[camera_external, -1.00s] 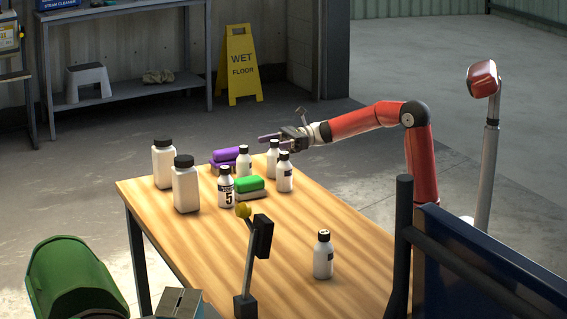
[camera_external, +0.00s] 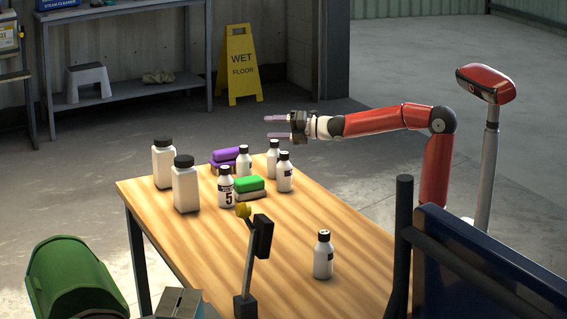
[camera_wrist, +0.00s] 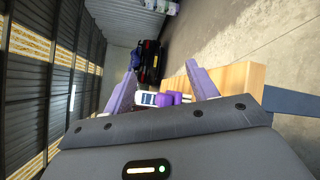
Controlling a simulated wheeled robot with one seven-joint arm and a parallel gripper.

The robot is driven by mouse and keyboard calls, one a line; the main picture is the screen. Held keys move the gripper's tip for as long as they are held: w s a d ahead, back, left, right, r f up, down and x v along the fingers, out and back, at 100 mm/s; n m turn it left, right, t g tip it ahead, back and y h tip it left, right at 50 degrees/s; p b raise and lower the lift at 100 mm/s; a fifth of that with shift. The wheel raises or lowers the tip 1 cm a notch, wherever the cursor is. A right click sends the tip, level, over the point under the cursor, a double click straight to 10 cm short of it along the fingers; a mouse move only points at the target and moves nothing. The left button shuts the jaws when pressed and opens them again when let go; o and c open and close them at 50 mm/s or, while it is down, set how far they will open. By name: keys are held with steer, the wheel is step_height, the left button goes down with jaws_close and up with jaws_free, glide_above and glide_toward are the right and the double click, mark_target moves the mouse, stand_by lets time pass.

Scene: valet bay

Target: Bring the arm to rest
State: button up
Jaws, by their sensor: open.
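My gripper (camera_external: 278,127) is open and empty, held in the air above the far end of the wooden table (camera_external: 290,240). My red arm (camera_external: 385,120) stretches out to the left from the right side. Below the gripper stand small white bottles with black caps, among them one at the table's far edge (camera_external: 273,160) and one just in front of it (camera_external: 285,175). In the wrist view the two purple fingers (camera_wrist: 163,85) are spread apart, with part of the table (camera_wrist: 232,88) beyond them.
A purple sponge (camera_external: 225,156), a green sponge (camera_external: 249,184), a bottle marked 5 (camera_external: 226,188) and two larger white bottles (camera_external: 186,185) share the table's far half. One bottle (camera_external: 323,256) stands alone nearer. A yellow wet floor sign (camera_external: 240,65) stands behind. The table's middle is clear.

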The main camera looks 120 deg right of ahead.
steer(key=s+a+f+m+g+y, duration=0.2)
steer(key=s+a+f+m+g, duration=0.55)
steer(key=m, duration=0.85)
steer(key=s+a+f+y+p, duration=0.1)
steer(key=a+f+y, duration=0.1)
steer(key=a, duration=0.8)
steer(key=s+a+f+y+p, duration=0.1)
steer(key=a+f+y, duration=0.2)
steer(key=a, duration=0.7)
steer(key=s+a+f+y+p, duration=0.1)
steer(key=s+a+f+y, duration=0.1)
steer(key=a, duration=0.9)
steer(key=shift+f+g+y, duration=0.35)
steer(key=shift+f+y, duration=0.35)
steer(key=shift+f, duration=0.15)
